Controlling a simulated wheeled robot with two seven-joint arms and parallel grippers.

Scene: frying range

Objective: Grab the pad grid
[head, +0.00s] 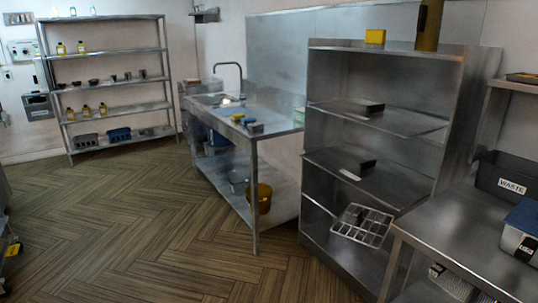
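A light metal wire grid (362,224), which looks like the pad grid, is at the lower part of the steel shelf unit (455,110) on the right. It is tilted and seems to stick out at the shelf's front edge. I cannot tell exactly what it rests on. Neither of my grippers is in view, so nothing shows between the grid and a hand.
A steel table (470,240) with a black "WASTE" bin (505,177) and a blue box (522,228) stands right of the shelf unit. The wood floor (140,225) at left is clear.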

